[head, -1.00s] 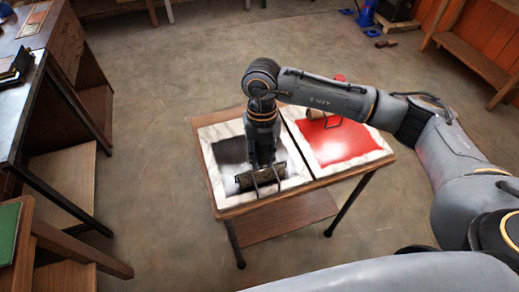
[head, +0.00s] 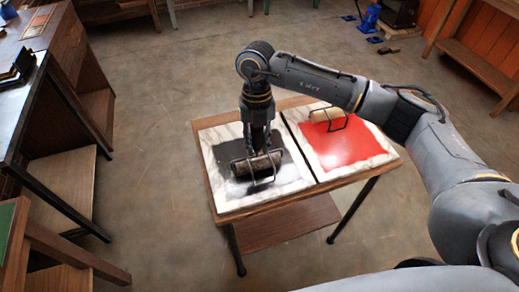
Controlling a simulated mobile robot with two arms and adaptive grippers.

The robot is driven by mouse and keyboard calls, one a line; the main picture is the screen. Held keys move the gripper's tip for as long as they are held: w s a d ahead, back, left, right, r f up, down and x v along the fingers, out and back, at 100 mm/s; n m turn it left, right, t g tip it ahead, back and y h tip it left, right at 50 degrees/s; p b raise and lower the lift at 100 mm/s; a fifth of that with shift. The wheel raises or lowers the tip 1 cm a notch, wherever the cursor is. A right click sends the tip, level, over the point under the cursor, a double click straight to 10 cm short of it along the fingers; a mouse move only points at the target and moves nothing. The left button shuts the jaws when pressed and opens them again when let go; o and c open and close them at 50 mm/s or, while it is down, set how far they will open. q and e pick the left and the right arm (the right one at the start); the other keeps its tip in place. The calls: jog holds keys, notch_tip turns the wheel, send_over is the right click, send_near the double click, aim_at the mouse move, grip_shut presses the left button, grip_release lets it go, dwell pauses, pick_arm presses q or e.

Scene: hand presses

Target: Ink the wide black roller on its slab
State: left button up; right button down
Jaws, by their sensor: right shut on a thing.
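The wide black roller (head: 256,165) lies across the black ink patch (head: 290,176) on the left marble slab (head: 236,201). It looks dark with a greyish sheen, and its wire frame shows on the near side. My right gripper (head: 259,147) points down from above and is shut on the roller's handle, which it mostly hides. The roller appears to touch the slab, around the middle of the ink. My left gripper is out of view.
A second roller (head: 327,115) lies on the red ink (head: 345,145) of the right slab, close to my right forearm. Both slabs sit on a small wooden table (head: 222,218). A dark-topped bench (head: 20,100) stands at the left, with open floor between.

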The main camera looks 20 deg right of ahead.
jog(key=shift+w+b, duration=2.25)
jog(key=shift+w, duration=2.6)
jog(key=shift+s+p, duration=1.85)
jog(key=shift+s, duration=2.85)
jog(key=shift+s+p, duration=0.4)
jog(key=shift+s, duration=2.4)
jog(key=shift+r+p, duration=1.4)
jog(key=shift+r, duration=1.1)
